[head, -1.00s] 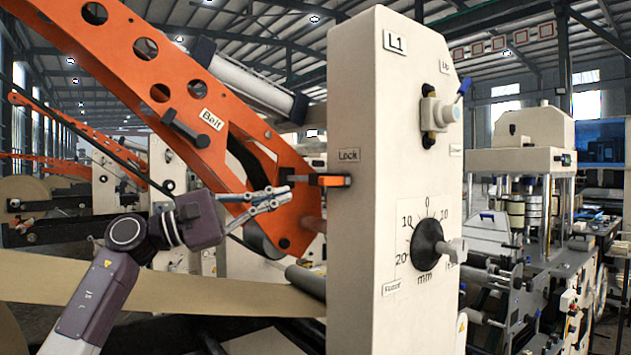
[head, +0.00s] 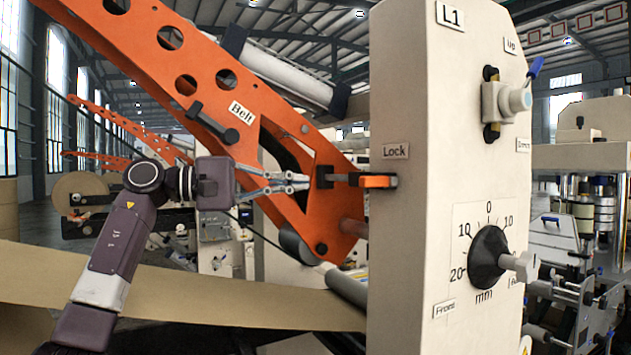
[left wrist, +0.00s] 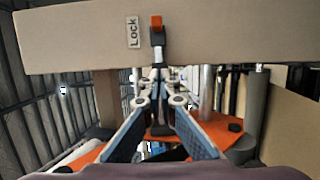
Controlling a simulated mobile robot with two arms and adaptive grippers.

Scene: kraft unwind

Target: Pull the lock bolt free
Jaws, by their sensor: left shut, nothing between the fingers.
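The lock bolt (head: 346,178) is a small dark and orange piece. It joins the orange arm (head: 240,110) to the pale machine panel just below the "Lock" label (head: 395,151). In the left wrist view the bolt (left wrist: 157,38) stands beside the label, straight beyond my fingertips. My left gripper (head: 307,183) is shut and empty, its tips pointing right at the bolt's dark end. The tips look close to the bolt; I cannot tell whether they touch it. The left gripper (left wrist: 159,75) also shows in the wrist view. My right gripper is not in view.
The pale panel (head: 425,230) carries a black dial (head: 488,257) and a blue-tipped lever valve (head: 508,98). A dark handle (head: 213,122) sits by the "Belt" label on the orange arm. A brown paper web (head: 200,302) runs below my arm.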

